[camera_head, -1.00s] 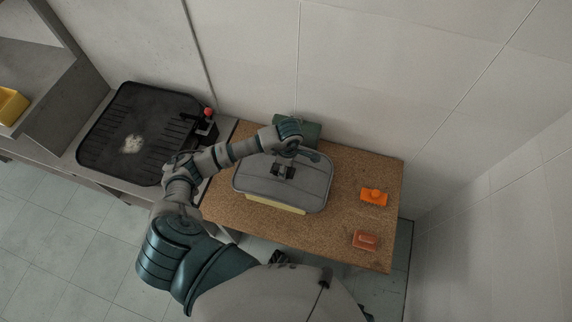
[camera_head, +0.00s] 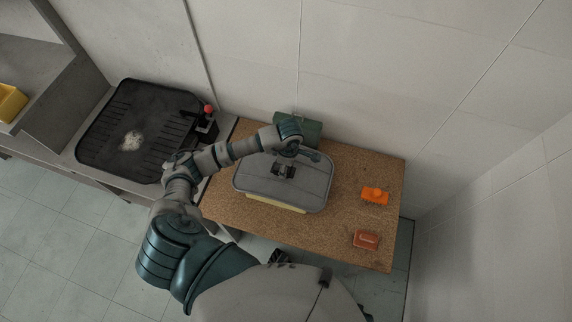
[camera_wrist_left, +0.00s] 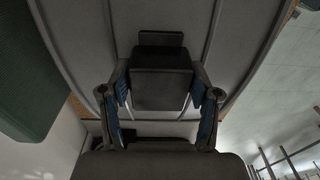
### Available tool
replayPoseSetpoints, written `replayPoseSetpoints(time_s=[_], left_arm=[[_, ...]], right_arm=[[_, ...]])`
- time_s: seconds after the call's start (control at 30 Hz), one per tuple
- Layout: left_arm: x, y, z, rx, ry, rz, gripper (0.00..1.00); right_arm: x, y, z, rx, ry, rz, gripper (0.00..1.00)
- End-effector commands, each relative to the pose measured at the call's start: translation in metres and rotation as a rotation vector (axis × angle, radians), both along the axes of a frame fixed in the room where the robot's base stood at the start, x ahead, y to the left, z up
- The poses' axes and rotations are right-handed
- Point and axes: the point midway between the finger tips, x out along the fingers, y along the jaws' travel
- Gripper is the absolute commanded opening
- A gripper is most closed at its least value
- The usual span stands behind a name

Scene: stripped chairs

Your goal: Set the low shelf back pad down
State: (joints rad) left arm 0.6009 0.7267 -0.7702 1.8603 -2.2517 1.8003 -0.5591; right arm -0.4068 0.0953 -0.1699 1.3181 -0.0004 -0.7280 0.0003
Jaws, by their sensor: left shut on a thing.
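The grey back pad (camera_head: 312,192), a rounded rectangular panel with raised ribs, lies roughly flat over the cork-topped table in the head view. It fills much of the left wrist view (camera_wrist_left: 75,30). My left gripper (camera_wrist_left: 160,95) is shut on the dark block at the middle of the pad; in the head view the gripper (camera_head: 284,168) is at the pad's centre, partly covered by my arm. A pale yellow edge (camera_head: 275,205) shows under the pad's front side. I cannot tell whether the pad touches the table. My right gripper is not in view.
The cork table (camera_head: 340,235) has free room to the right of the pad. An orange brush-like item (camera_head: 375,196) and a reddish block (camera_head: 366,239) lie there. A green box (camera_head: 305,130) stands behind, by the wall. A black ribbed panel (camera_head: 110,145) lies on the left bench.

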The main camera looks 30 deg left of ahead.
Motion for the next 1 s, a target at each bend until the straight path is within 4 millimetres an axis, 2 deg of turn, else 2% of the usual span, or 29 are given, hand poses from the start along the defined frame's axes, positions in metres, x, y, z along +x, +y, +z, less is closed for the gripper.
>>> replayPoseSetpoints(time_s=[0.7, 0.73, 0.83, 1.0], left_arm=[[0.0003, 0.0001, -0.0085, -0.001, -0.001, 0.0, 0.05], [0.0003, 0.0001, -0.0084, -0.001, -0.001, 0.0, 0.67], [0.0003, 0.0002, -0.0086, -0.001, -0.001, 0.0, 0.91], [0.0003, 0.0002, -0.0088, 0.0, 0.0, 0.0, 0.91]], right_arm=[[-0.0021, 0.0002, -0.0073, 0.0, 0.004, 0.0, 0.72], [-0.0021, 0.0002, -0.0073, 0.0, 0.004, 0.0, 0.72], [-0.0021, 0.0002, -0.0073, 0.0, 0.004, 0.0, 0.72], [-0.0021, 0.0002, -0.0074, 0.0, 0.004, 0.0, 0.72]])
